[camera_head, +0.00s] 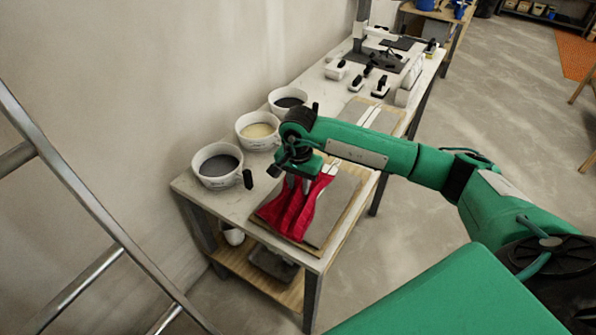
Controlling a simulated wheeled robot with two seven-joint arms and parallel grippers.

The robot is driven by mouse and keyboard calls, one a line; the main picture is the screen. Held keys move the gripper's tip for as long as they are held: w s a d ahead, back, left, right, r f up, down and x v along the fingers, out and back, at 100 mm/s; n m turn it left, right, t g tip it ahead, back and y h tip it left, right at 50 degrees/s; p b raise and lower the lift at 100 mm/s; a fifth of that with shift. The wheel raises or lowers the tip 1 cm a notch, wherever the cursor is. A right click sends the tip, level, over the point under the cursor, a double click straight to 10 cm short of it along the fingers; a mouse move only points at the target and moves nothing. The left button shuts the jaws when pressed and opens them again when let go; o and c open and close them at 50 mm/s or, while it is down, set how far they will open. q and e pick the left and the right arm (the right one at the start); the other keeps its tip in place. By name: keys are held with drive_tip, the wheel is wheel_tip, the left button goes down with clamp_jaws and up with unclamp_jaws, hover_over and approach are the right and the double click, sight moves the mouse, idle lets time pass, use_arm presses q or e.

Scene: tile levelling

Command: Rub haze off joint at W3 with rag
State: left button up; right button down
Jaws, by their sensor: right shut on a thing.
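A red rag (291,212) hangs bunched below my right gripper (298,184), which is shut on its upper part. The rag's lower end spreads over the left part of a grey tile panel (335,205) on the near end of the workbench. A pale joint line shows at the panel's far edge, beside the gripper. The joint under the rag is hidden, and no W3 mark can be read. Whether the rag presses on the panel is hard to tell. My left gripper is not in view.
Three white buckets (218,179) with dark or pale contents line the wall side of the workbench (210,198). A small black-handled tool (247,179) stands near them. More tools (375,85) lie at the far end. A metal ladder (85,205) stands at left.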

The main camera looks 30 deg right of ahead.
sight(299, 195)
drive_tip(key=shift+w+d+r+m, duration=0.15)
drive_tip(key=shift+w+d+m, duration=0.3)
drive_tip(key=shift+w+m, duration=0.15)
drive_tip(key=shift+f, duration=0.2)
drive_tip(key=shift+f+b, duration=0.3)
drive_tip(key=shift+f, duration=0.3)
drive_tip(key=shift+f+b, duration=0.95)
drive_tip(key=shift+f, duration=1.7)
